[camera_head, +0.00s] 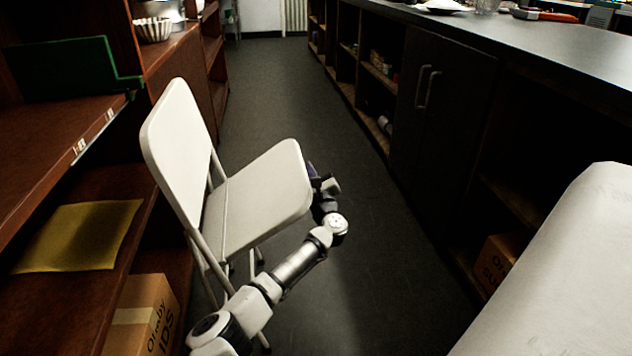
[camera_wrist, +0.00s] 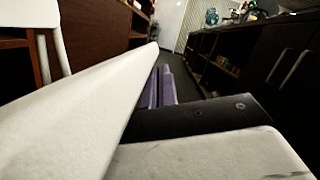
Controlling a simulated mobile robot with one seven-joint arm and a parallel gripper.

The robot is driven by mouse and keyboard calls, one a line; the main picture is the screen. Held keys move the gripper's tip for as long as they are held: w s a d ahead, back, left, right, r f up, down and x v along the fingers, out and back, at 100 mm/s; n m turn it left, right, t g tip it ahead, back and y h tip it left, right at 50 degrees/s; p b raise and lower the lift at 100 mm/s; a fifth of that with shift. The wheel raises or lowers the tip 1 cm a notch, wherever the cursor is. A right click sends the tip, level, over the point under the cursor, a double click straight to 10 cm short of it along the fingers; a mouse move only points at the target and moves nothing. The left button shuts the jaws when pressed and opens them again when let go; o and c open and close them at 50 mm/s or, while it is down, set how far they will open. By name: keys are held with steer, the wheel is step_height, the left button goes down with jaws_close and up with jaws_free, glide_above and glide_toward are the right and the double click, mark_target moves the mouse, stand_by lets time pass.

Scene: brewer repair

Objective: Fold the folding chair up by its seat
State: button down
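The white folding chair (camera_head: 178,150) stands in the aisle beside the left shelves, its backrest to the left. Its seat (camera_head: 262,195) is partly raised, its free right edge tilted up above the hinge side. My gripper (camera_head: 314,176) is at the far right edge of the seat, partly hidden behind it. In the wrist view the seat (camera_wrist: 75,120) fills the left side and covers part of the gripper. The purple fingers (camera_wrist: 158,88) lie side by side there with nothing visible between them. The gripper looks shut, close against the seat's underside; contact cannot be told.
Wooden shelves (camera_head: 60,130) with a yellow sheet (camera_head: 80,236) and a cardboard box (camera_head: 142,316) stand close on the left. A dark counter with cabinets (camera_head: 440,95) runs along the right. The aisle floor (camera_head: 285,90) beyond the chair is clear.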

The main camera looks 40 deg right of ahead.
steer(key=w+a+r+n+y+p, duration=0.1)
steer(key=w+a+r+n+p, duration=0.1)
steer(key=a+r+n+p, duration=0.3)
steer(key=w+a+r+n+y+p, duration=0.1)
steer(key=w+a+r+n, duration=0.15)
steer(key=r, duration=0.35)
steer(key=w+a+r+n+p, duration=0.2)
steer(key=w+a, duration=0.1)
steer(key=a, duration=0.3)
steer(key=w+a+r+n+g+y+p, duration=0.1)
steer(key=w+a+r+n+p, duration=0.1)
steer(key=a, duration=0.3)
steer(key=shift+w+a+r+n+p, duration=0.3)
steer(key=shift+w+a+n+p, duration=0.1)
steer(key=shift+w+n+p, duration=0.4)
steer(key=shift+d+f, duration=0.1)
steer(key=shift+f, duration=0.05)
